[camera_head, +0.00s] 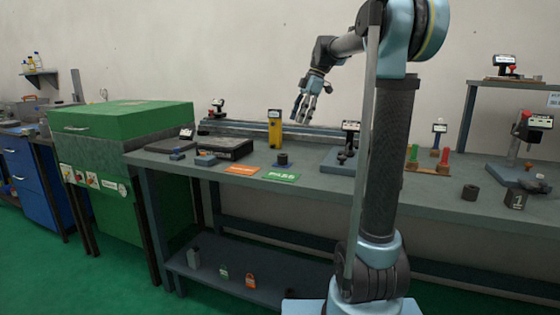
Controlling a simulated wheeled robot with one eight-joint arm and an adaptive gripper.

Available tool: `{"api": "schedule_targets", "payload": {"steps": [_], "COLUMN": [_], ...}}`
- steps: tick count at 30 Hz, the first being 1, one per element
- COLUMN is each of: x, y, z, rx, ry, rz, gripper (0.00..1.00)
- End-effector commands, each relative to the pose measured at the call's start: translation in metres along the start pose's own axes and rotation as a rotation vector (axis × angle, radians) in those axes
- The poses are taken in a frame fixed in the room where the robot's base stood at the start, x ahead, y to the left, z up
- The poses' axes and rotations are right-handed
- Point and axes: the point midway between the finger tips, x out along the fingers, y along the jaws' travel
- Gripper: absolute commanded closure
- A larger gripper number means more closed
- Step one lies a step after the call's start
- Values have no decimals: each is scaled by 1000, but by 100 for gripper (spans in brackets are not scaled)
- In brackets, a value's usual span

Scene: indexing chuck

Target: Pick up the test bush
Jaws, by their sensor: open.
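A short dark cylinder with a hollow top (470,192) stands upright on the right part of the bench, and it looks like a bush. Another small dark cylinder (283,157) stands on a round base near the bench middle, behind the green PASS card. I cannot tell for certain which is the test bush. My gripper (303,119) is open and empty, pointing down above the back of the bench, right of the yellow block. It is apart from both cylinders, nearer the one by the PASS card.
The grey bench (425,193) also bears an orange card (241,169), the PASS card (282,177), a yellow block (275,128), a dark cylinder marked 1 (515,199) and several small instruments. A green cabinet (125,116) stands left. My arm hides part of the bench.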

Motion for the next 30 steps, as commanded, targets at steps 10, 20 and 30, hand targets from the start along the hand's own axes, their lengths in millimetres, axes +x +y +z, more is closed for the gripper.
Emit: {"api": "schedule_targets", "payload": {"steps": [10, 20, 30], "x": [15, 75, 119], "y": [21, 19, 18], "z": [-15, -21, -22], "rx": [-112, -115, -114], "ry": [21, 21, 20], "rz": [-18, -21, -20], "gripper": [41, 41, 41]}}
